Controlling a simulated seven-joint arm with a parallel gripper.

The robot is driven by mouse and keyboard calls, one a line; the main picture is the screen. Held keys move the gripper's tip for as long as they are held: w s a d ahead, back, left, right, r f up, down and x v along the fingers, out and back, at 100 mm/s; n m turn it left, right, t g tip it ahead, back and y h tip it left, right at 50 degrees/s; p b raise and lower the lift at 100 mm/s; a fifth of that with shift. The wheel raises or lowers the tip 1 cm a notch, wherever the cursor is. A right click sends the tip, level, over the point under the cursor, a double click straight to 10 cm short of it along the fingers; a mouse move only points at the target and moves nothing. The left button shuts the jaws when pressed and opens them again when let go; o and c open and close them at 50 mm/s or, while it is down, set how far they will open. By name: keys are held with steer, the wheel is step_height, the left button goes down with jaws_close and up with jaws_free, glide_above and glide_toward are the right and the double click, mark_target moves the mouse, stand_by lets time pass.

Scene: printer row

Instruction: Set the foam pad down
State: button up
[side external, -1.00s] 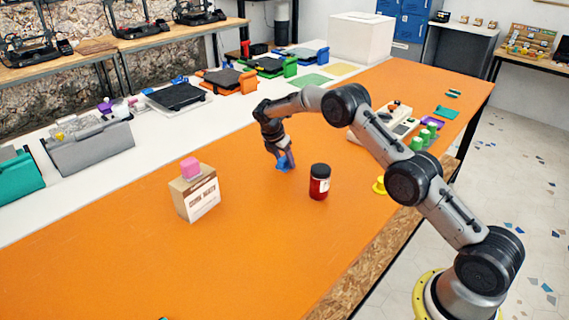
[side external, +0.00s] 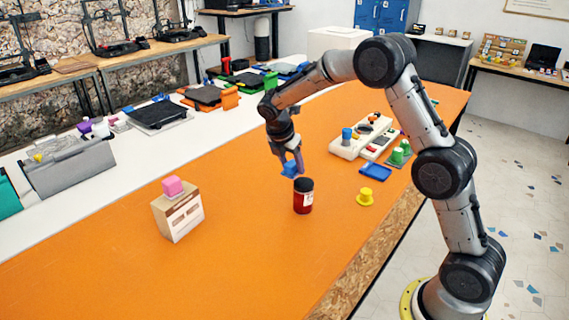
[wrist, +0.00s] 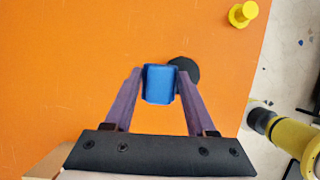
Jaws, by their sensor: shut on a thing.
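My gripper (wrist: 158,82) is shut on a small blue block, the foam pad (wrist: 159,84), held between its purple fingers. In the side view my gripper (side external: 292,166) points down and holds the blue pad (side external: 289,170) in the air, just above and left of the jar's lid in the picture. The jar (side external: 303,198) is red with a black lid and stands upright on the orange table (side external: 240,225). In the wrist view the black lid (wrist: 187,73) shows beside the pad, partly hidden by it and a finger. I cannot tell the exact height gap.
A cardboard box (side external: 178,213) with a pink block (side external: 173,186) on top stands to the left. A yellow piece (side external: 365,197), a blue tray (side external: 375,172) and a white device (side external: 360,145) lie to the right. The table in front is clear.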

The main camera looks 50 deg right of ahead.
steer(key=shift+s+r, duration=0.2)
steer(key=shift+s, duration=0.1)
steer(key=s+d+m, duration=0.1)
steer(key=s+d, duration=1.1)
glide_toward(332, 177)
steer(key=shift+s+d+f, duration=0.15)
steer(key=shift+d+f, duration=0.1)
steer(key=shift+d, duration=0.2)
steer(key=shift+s+d+f, duration=0.15)
steer(key=shift+d+f, duration=0.1)
steer(key=shift+d, duration=0.2)
steer(key=shift+w+d+f, duration=0.25)
steer(key=shift+w+f, duration=0.15)
steer(key=shift+f, duration=0.25)
steer(key=shift+w+f, duration=0.1)
steer(key=shift+f, duration=1.5)
steer(key=shift+f, duration=0.2)
steer(key=o, duration=1.3)
steer(key=shift+o, duration=0.2)
